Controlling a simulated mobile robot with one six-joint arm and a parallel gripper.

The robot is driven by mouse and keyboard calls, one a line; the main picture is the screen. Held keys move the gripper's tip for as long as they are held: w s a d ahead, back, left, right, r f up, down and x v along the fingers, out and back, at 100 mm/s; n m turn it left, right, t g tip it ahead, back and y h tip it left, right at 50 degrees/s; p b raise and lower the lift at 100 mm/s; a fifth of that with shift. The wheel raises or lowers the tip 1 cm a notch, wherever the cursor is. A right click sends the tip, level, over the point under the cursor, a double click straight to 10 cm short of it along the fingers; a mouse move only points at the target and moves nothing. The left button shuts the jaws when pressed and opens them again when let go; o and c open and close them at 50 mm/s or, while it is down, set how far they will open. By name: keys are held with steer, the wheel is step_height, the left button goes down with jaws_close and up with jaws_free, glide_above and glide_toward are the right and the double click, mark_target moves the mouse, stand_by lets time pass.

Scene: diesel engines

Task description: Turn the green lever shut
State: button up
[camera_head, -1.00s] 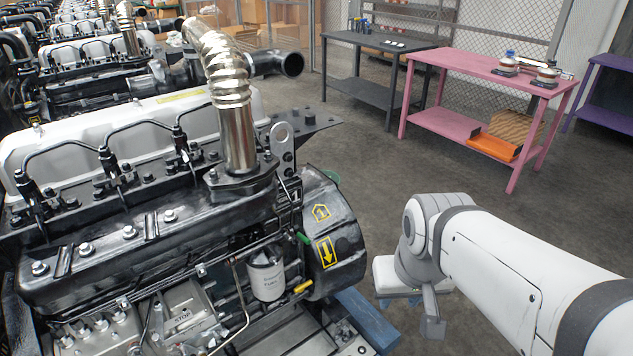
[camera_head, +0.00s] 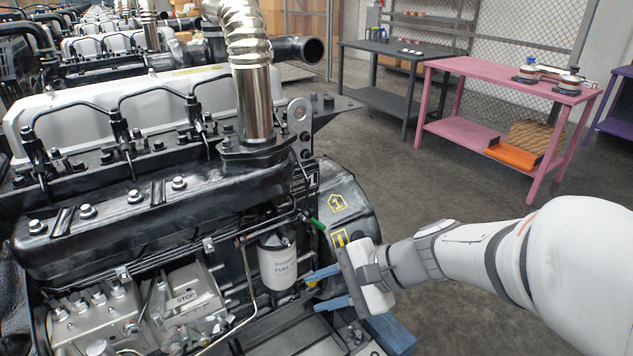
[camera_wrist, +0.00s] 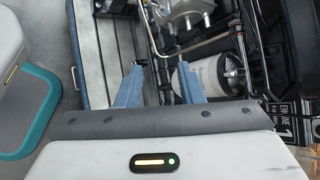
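The green lever (camera_head: 318,224) is a small handle on the engine's side, just above and right of the white fuel filter (camera_head: 278,262). It slants down to the right. My gripper (camera_head: 313,291) is open, with two blue fingers pointing left toward the engine. The fingers are below the green lever, by the lower right of the filter, and apart from the lever. In the wrist view my gripper (camera_wrist: 160,75) is open with nothing held. The filter (camera_wrist: 187,88) is beyond the right finger there. I cannot make out the green lever in the wrist view.
The black engine (camera_head: 150,215) with its metal exhaust pipe (camera_head: 255,100) fills the left. A thin metal pipe (camera_head: 246,275) runs beside the filter. A pink table (camera_head: 480,70) and a dark table (camera_head: 390,52) stand behind. The floor (camera_head: 400,175) between is clear.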

steer(key=w+a+f+m+t+y+b, duration=0.1)
steer(key=w+f+m+t+y+b, duration=0.3)
steer(key=w+m, duration=0.45)
steer(key=m+t+h+b, duration=0.2)
steer(key=m+t+b, duration=0.1)
steer(key=m+t, duration=0.4)
glide_toward(317, 221)
steer(key=shift+w+a+f, duration=0.2)
steer(key=shift+w+a, duration=0.15)
steer(key=shift+a, duration=0.15)
steer(key=shift+w+a+f, duration=0.15)
steer(key=shift+w+a, duration=0.15)
steer(key=shift+a, duration=0.2)
steer(key=x, duration=0.7)
steer(key=shift+w+a, duration=0.1)
steer(key=shift+w, duration=0.3)
jaws_close()
steer(key=shift+s+a+r, duration=0.1)
steer(key=shift+a+r, duration=0.05)
steer(key=shift+a, duration=0.15)
steer(key=shift+d, duration=0.3)
